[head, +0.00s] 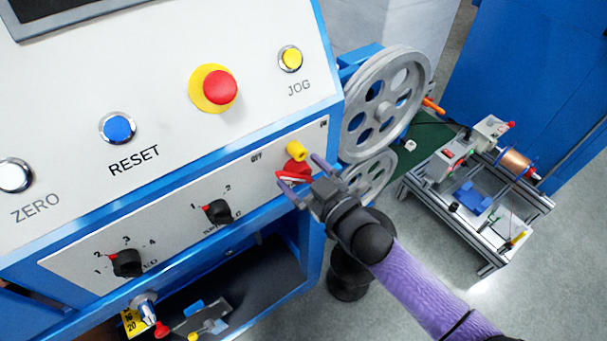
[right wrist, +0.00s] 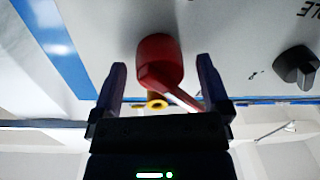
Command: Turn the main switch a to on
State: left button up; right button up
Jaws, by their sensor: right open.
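The main switch is a red rotary handle (head: 293,173) with a yellow part (head: 296,151) above it, on the right end of the panel's lower strip. The word OFF is printed at its upper left and another label at its upper right. My right gripper (head: 305,181) is open at the switch, one finger on each side of the red handle. In the right wrist view, the red handle (right wrist: 156,62) lies between the two spread fingers (right wrist: 160,85), with its lever slanting down to the right. Gaps show between handle and fingers. My left gripper is not in view.
The panel (head: 160,100) carries a red stop button (head: 220,87), a blue RESET button (head: 118,128), a yellow JOG button (head: 290,58) and two black knobs (head: 218,211) (head: 127,263). Grey pulleys (head: 385,105) stand right of the panel. A small bench (head: 480,190) stands farther right.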

jog(key=shift+w, duration=0.1)
grip_shut()
dwell(0.4)
